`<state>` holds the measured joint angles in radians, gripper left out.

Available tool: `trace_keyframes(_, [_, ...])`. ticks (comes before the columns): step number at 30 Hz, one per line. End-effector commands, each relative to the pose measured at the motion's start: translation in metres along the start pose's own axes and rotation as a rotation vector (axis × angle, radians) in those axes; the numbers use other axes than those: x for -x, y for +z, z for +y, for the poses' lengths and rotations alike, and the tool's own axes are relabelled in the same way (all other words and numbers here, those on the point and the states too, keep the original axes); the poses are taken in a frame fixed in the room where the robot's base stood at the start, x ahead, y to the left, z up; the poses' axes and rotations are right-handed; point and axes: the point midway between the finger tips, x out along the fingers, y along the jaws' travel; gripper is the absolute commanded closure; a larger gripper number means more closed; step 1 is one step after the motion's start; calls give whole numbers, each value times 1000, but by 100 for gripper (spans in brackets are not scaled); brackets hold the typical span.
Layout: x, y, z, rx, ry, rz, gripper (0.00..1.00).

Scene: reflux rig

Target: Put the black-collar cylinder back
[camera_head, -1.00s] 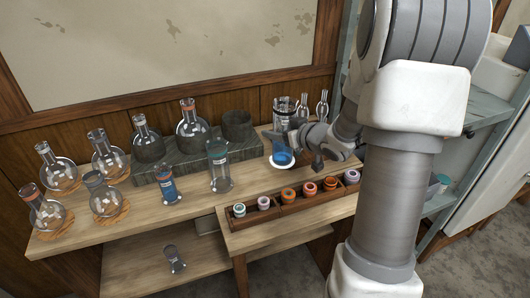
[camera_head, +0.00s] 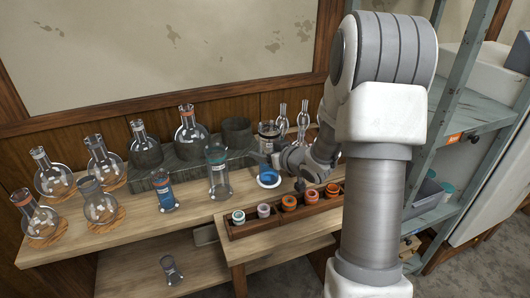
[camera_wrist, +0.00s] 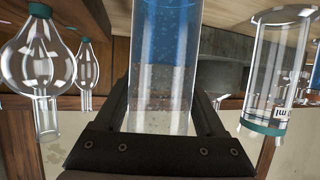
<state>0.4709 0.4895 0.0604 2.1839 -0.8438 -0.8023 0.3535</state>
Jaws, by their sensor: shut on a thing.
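My gripper (camera_head: 270,160) is shut on a clear glass cylinder with blue liquid (camera_head: 268,179), holding it over the table. In the wrist view, the cylinder (camera_wrist: 163,60) fills the space between the two dark fingers, its blue liquid at the picture's top. Its collar is not visible, so I cannot tell its colour.
Several round flasks (camera_head: 102,163) stand on cork rings at the left. A grey stepped block (camera_head: 182,172) carries more flasks. A wooden rack (camera_head: 252,230) with coloured caps lies along the front. Metal shelves stand right.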

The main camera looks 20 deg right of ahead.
Motion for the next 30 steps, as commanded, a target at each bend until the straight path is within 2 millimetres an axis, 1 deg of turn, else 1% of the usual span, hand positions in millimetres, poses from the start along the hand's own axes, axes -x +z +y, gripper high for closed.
trace_keyframes(2, [-2, 3, 0, 0, 0, 2, 100])
trace_keyframes(3, [-1, 3, 0, 0, 0, 0, 24])
trace_keyframes(7, [-1, 3, 0, 0, 0, 0, 1])
trace_keyframes(15, [0, 1, 0, 0, 0, 0, 0])
trace_keyframes(17, [1, -2, 0, 0, 0, 0, 0])
trace_keyframes(18, [5, -2, 1, 0, 1, 0, 0])
trace_keyframes(20, [14, -2, 1, 0, 3, 0, 0])
trace_keyframes(30, [87, -3, 1, 0, 4, 1, 0])
